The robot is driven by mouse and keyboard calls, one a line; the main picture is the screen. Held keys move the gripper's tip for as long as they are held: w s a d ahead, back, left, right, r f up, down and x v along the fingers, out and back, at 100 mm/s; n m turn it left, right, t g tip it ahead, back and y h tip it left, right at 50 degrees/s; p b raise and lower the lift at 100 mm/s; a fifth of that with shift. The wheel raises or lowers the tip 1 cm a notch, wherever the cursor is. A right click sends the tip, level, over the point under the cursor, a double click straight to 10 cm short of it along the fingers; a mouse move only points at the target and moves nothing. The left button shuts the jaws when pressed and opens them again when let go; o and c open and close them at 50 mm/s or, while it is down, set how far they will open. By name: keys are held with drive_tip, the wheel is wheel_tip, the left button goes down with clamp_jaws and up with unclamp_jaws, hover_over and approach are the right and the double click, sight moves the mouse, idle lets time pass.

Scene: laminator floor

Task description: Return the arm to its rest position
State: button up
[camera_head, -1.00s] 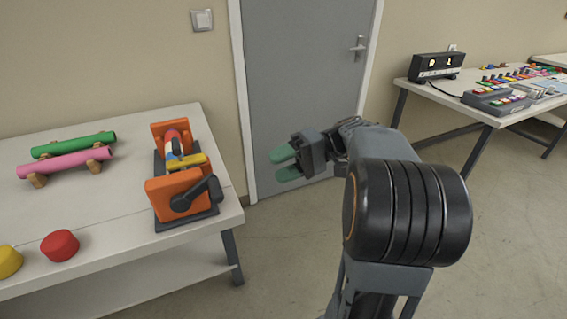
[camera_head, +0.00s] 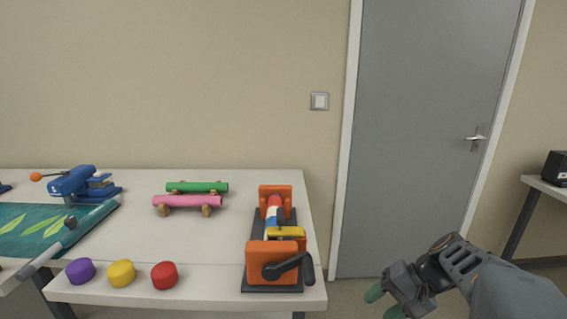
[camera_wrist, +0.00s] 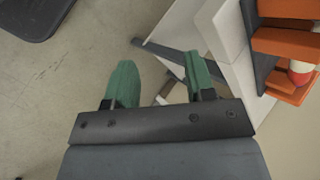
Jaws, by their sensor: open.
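My gripper (camera_head: 383,301) is at the lower right of the head view, beside the right end of the table and in front of the door. It has green fingertips and is tilted down. In the wrist view, the two green fingers (camera_wrist: 158,84) are apart with nothing between them. Floor and a table leg show beyond them. My arm comes in from the lower right corner of the head view.
A grey door (camera_head: 425,130) stands behind my gripper. Floor beside the table is clear.

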drive_tip(key=s+a+r+n+t+h+p, duration=0.1)
drive_tip(key=s+a+r+n+h+p, duration=0.1)
drive_tip(key=r+p, duration=0.5)
drive_tip(key=s+a+r+n+t+h+p, duration=0.1)
drive_tip(key=s+a+r+n+h+p, duration=0.2)
drive_tip(key=r+h+p, duration=0.3)
wheel_tip(320, 180, up, 2)
drive_tip(key=shift+s+a+r+n+t+p, duration=0.1)
drive_tip(key=shift+s+a+n+t+p, duration=0.25)
drive_tip(key=shift+p, duration=0.5)
